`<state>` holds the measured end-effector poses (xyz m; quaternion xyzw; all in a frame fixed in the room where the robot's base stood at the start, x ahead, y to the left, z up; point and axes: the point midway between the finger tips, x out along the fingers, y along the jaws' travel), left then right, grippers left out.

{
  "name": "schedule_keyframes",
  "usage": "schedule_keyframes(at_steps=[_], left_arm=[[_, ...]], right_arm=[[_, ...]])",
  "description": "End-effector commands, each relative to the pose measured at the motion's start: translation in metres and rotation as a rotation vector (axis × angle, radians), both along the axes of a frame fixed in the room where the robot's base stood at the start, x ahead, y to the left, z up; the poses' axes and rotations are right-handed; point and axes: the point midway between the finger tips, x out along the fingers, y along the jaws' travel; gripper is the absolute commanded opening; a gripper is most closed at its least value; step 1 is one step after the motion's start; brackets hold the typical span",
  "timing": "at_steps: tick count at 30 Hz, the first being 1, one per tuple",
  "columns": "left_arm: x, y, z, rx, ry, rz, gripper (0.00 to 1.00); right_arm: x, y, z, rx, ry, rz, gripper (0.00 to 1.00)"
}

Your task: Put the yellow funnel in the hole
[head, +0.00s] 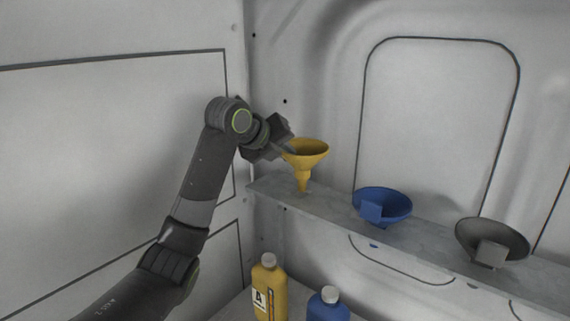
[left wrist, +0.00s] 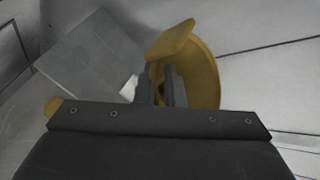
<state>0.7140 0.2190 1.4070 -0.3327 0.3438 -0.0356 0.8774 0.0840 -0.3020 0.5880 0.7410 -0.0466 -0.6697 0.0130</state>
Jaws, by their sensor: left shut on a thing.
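The yellow funnel (head: 306,153) is upright, with its wide cone up and its spout pointing down over the left end of the grey shelf (head: 335,208). My left gripper (head: 289,149) is shut on the funnel at the left side of its cone. The left wrist view also shows the yellow funnel (left wrist: 206,72) at the fingers (left wrist: 166,86). The spout tip appears close to the shelf top; I cannot tell whether it touches it. No hole is clearly visible under the spout. My right gripper is not in view.
A blue funnel (head: 391,202) and a dark grey funnel (head: 506,238) sit farther right along the shelf. Below stand a yellow bottle (head: 267,290) and a blue bottle (head: 329,307). Walls close in at the left and behind.

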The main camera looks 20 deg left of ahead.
Motion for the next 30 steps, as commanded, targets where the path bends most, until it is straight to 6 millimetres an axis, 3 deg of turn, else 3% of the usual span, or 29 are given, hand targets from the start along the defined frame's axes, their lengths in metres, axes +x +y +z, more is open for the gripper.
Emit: schedule_keyframes(at_steps=[9, 30], left_arm=[[-0.001, 0.0, -0.035, 0.0, 0.0, 0.0, 0.0], [-0.001, 0.0, -0.05, -0.001, -0.001, -0.001, 0.0]], right_arm=[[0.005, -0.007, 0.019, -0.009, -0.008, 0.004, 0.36], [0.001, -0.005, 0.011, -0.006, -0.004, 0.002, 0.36]])
